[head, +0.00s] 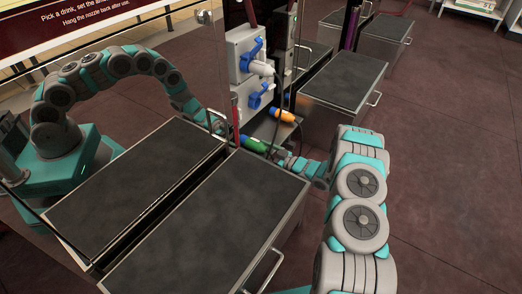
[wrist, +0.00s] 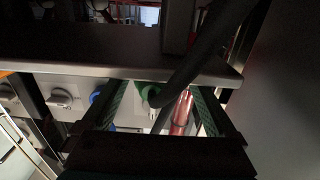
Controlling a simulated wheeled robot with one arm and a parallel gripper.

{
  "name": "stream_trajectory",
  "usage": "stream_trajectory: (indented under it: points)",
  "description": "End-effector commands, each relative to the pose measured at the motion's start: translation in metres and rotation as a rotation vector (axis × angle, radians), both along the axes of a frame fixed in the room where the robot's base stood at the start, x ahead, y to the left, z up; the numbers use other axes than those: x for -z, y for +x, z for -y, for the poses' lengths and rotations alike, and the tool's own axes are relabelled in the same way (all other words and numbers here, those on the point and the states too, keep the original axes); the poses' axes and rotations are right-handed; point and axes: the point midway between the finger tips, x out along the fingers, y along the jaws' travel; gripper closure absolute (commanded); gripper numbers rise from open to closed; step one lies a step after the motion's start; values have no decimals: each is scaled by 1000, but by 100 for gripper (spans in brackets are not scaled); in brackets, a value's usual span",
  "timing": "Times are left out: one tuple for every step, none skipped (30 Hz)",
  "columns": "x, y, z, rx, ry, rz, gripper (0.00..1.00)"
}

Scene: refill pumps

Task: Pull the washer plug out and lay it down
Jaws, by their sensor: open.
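A white plug (head: 262,68) sits in the upper wall socket (head: 246,52), under a raised blue cover. An orange plug (head: 282,115) and a green plug (head: 253,145) show lower down, near a small shelf. No label shows which of them is the washer plug. My gripper (head: 283,159) is low, just right of the green plug and below the orange one. In the wrist view my gripper (wrist: 162,112) is open, with a green part (wrist: 149,93), a black cable (wrist: 185,78) and a red tube (wrist: 182,113) seen between its jaws. Contact cannot be told.
The lower socket (head: 258,96) has a blue cover. A grey shelf edge (wrist: 120,66) crosses the wrist view above the jaws. Dark-topped cabinets (head: 205,235) stand in front, and another cabinet (head: 345,80) stands behind right. A mirror-like panel at left reflects my arm. Floor (head: 450,180) at right is clear.

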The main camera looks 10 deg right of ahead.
Motion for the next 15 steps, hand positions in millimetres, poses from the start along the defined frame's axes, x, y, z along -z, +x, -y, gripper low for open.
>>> stream_trajectory:
  points:
    - [0,0,0,0,0,0,7]
    - [0,0,0,0,0,0,7]
    - [0,0,0,0,0,0,7]
    - [0,0,0,0,0,0,7]
    - [0,0,0,0,0,0,7]
    - [0,-1,1,0,0,0,7]
    - [0,-1,2,0,0,0,7]
    - [0,-2,3,1,0,0,7]
    - [0,-5,5,1,0,0,7]
    - [-1,-7,8,1,0,0,7]
    - [-1,-9,11,2,1,-1,7]
    - [-1,-13,15,3,1,-1,7]
    - [-1,-17,18,2,1,-1,7]
    - [-1,-21,21,2,2,-2,7]
    - [-1,-25,26,3,2,-2,7]
